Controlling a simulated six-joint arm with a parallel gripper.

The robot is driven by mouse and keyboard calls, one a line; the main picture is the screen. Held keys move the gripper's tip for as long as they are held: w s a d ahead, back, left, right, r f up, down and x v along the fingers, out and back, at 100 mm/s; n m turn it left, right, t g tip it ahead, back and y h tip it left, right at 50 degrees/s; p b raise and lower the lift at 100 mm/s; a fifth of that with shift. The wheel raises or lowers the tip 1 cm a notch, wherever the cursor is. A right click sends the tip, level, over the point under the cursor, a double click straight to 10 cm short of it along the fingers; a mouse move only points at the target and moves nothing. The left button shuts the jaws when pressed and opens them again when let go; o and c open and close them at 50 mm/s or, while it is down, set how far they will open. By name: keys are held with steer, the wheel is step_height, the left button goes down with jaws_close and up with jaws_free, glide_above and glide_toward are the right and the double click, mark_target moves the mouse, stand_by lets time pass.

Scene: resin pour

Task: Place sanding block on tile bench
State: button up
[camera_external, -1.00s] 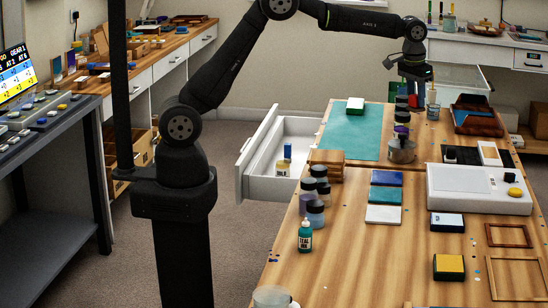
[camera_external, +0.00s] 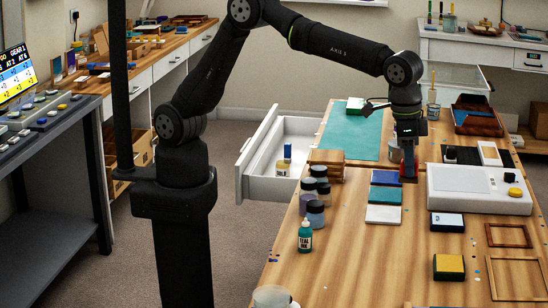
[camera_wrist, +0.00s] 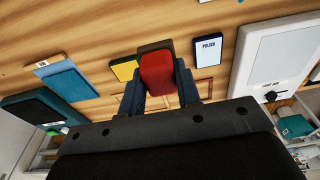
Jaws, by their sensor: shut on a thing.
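My gripper (camera_external: 408,153) points down over the wooden bench (camera_external: 345,245), just right of the tiles. It is shut on a red block with a brown part, which I take as the sanding block (camera_external: 409,171). The block also shows between the fingers in the wrist view (camera_wrist: 157,72). I cannot tell whether it touches the bench. A dark blue tile (camera_external: 386,177), a teal tile (camera_external: 386,195) and a white tile (camera_external: 384,214) lie in a column beside it.
A white light box (camera_external: 470,185) lies to the right. A POLISH box (camera_external: 447,222) and a yellow-topped block (camera_external: 449,266) are nearer. Several jars (camera_external: 315,213) and a teal bottle (camera_external: 305,237) stand left. The middle front of the bench is mostly clear.

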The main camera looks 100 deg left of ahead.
steer(key=s+d+m, duration=0.2)
steer(key=s+d, duration=0.7)
steer(key=d, duration=0.2)
steer(key=s+d+m, duration=0.3)
steer(key=s+d, duration=0.6)
steer(key=d, duration=0.3)
steer(key=shift+n+h, duration=0.3)
steer(key=w+a+f, duration=0.1)
steer(key=w+f, duration=0.3)
steer(key=w+a+f, duration=0.2)
steer(key=w+f, duration=0.1)
steer(key=f, duration=0.1)
steer(key=w+a+f, duration=0.1)
steer(key=w+f, duration=0.3)
steer(key=shift+w+a, duration=0.35)
steer(key=shift+a, duration=0.05)
steer(key=shift+f, duration=2)
steer(key=shift+f, duration=0.15)
steer(key=o, duration=1)
steer(key=shift+c, duration=0.2)
